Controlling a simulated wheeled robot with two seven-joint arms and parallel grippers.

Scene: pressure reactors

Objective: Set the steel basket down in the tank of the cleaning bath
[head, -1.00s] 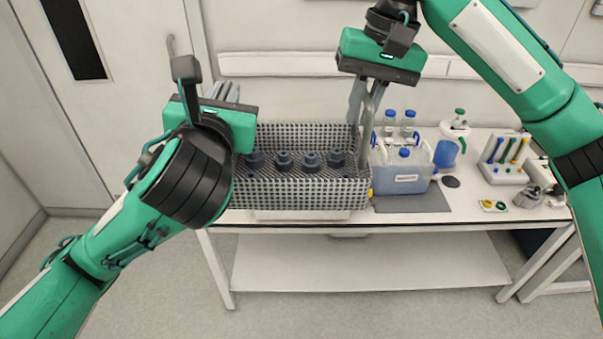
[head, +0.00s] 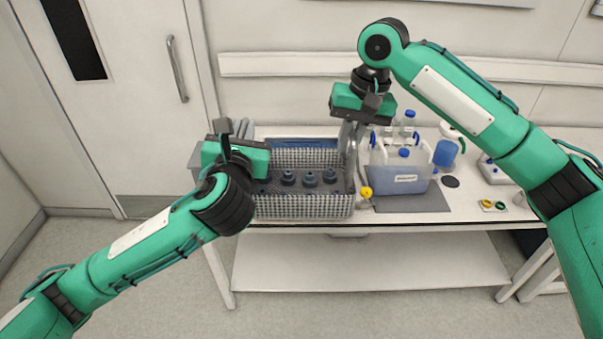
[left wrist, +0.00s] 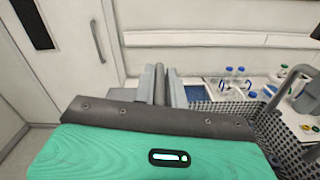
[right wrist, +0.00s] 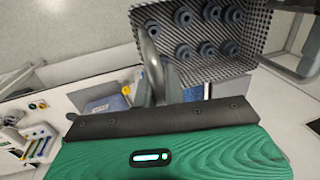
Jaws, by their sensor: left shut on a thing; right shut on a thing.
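The steel basket (head: 305,206), a grey mesh box with several dark round pieces inside, hangs between my grippers, roughly level. My left gripper (head: 242,130) is shut at its left end; its own arm hides that handle in the head view. My right gripper (head: 349,138) is shut on the upright right handle, which also shows in the right wrist view (right wrist: 152,65). The cleaning bath (head: 193,163) stands behind and under the basket. A blue strip of its tank (head: 303,143) shows beyond the basket's back wall.
Small coloured rings (head: 492,205) lie further right. The table's front edge lies just below the basket.

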